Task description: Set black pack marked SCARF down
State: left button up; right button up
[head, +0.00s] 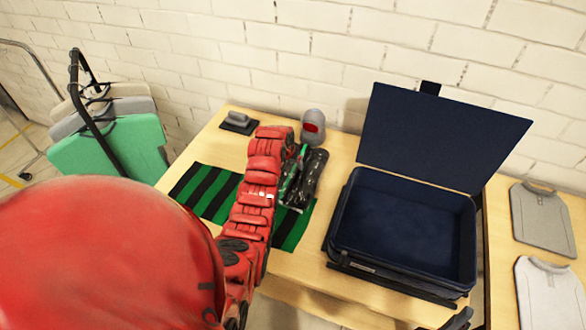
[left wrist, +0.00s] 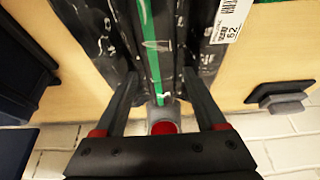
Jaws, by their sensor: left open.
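The black pack (head: 309,178) with white marks and a green stripe is at the right part of the green-and-black striped mat (head: 205,190) in the head view. It fills the top of the left wrist view (left wrist: 95,30), with a white barcode label at its right. I cannot read the word SCARF on it. My left gripper (left wrist: 160,80) is open, its two fingers on either side of the green stripe, close to the pack. I cannot tell whether they touch it. In the head view my red left arm hides part of the mat and most of the gripper.
An open navy suitcase (head: 345,225) stands on the table right of the pack. A grey device with a red face (head: 313,127) and a small dark pad (head: 240,123) are at the back. Folded grey shirts (head: 541,218) lie far right. A clothes rack (head: 75,80) stands left.

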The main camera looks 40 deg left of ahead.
aim_at(293, 167)
pick_arm(q)
jog(key=shift+p+x, duration=0.6)
jog(key=shift+x, duration=1.05)
grip_shut()
